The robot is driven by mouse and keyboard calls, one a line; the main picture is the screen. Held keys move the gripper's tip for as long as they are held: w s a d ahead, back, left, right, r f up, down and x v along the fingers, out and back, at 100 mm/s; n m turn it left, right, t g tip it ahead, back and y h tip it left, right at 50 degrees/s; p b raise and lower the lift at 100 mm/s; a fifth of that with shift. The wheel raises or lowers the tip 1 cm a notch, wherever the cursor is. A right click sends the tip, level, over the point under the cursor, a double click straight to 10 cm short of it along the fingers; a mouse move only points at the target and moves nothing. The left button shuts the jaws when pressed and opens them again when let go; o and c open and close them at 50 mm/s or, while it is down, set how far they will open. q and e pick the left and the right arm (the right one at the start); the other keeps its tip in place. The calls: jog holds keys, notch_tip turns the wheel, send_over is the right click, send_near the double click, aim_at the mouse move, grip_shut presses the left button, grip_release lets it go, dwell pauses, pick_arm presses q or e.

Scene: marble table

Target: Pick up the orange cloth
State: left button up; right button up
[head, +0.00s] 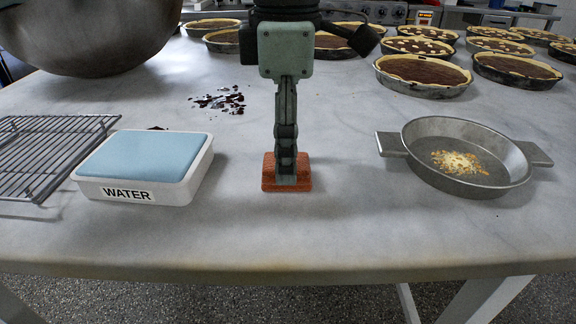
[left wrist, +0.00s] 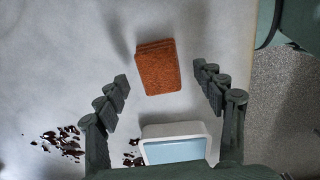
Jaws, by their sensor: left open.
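The orange cloth (head: 269,183) is a small, thick, folded-looking block lying flat on the marble table, right of the white tray. It also shows whole in the left wrist view (left wrist: 158,68), ahead of and between the fingertips. My left gripper (head: 287,180) points straight down over the cloth in the head view, seen edge-on, and hides its middle. In the left wrist view the left gripper's fingers (left wrist: 160,75) are spread apart with nothing between them. I cannot tell how far the tips are above the cloth. My right gripper is not in view.
A white tray labelled WATER (head: 128,189) with a blue top stands left of the cloth, by a wire rack (head: 42,155). Dark bits (head: 222,101) lie behind. A metal pan (head: 483,187) with crumbs is at right. Several pies (head: 422,75) stand at the back. The table front is clear.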

pick_arm(q)
jog(key=shift+f, duration=1.35)
jog(key=c, duration=1.3)
jog(key=shift+o, duration=0.2)
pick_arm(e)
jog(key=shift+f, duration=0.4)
pick_arm(q)
jog(key=shift+r, duration=0.1)
notch_tip(320, 180, up, 4)
jog(key=shift+r+b, duration=0.1)
jog(key=shift+b, duration=0.2)
jog(key=s+a+r+b, duration=0.1)
jog(key=s+a+r, duration=0.5)
jog(key=s, duration=0.3)
jog(key=shift+s+a+r, duration=0.3)
jog(key=shift+r, duration=0.05)
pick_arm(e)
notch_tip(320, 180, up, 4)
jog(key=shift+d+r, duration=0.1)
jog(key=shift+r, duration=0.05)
